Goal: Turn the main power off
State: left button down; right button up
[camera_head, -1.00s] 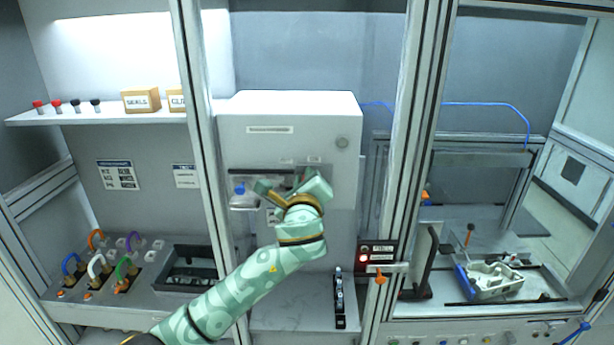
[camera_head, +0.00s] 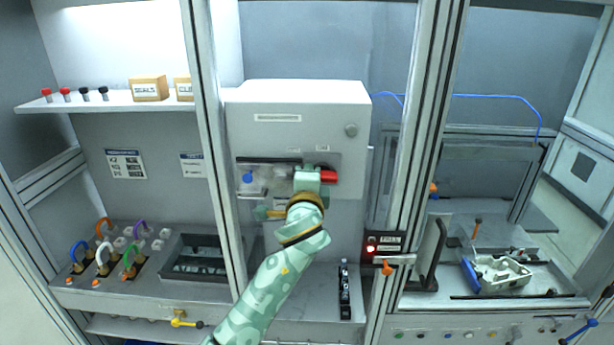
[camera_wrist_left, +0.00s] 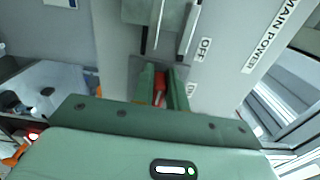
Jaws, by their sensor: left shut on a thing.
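The main power switch is on the white cabinet (camera_head: 300,98), with its red handle (camera_head: 329,176) sticking out to the right of my left gripper (camera_head: 308,178). In the left wrist view, the red handle (camera_wrist_left: 159,90) lies between the two green fingers of my left gripper (camera_wrist_left: 162,88), which is shut on it. A MAIN POWER label (camera_wrist_left: 268,38) and an OFF label (camera_wrist_left: 203,48) show on the panel beside it. The gripper hides part of the switch in the head view. My right gripper is not in view.
A clear cover with a blue knob (camera_head: 248,177) is left of the switch. A frame post (camera_head: 215,150) stands left of the cabinet, another (camera_head: 425,150) right. A small box with a red light (camera_head: 370,249) is below right. Coloured padlocks (camera_head: 104,258) are at lower left.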

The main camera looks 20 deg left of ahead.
pick_arm(q)
jog(key=shift+d+f+n, duration=0.25)
jog(key=shift+f+n, duration=0.05)
jog(key=shift+f, duration=0.1)
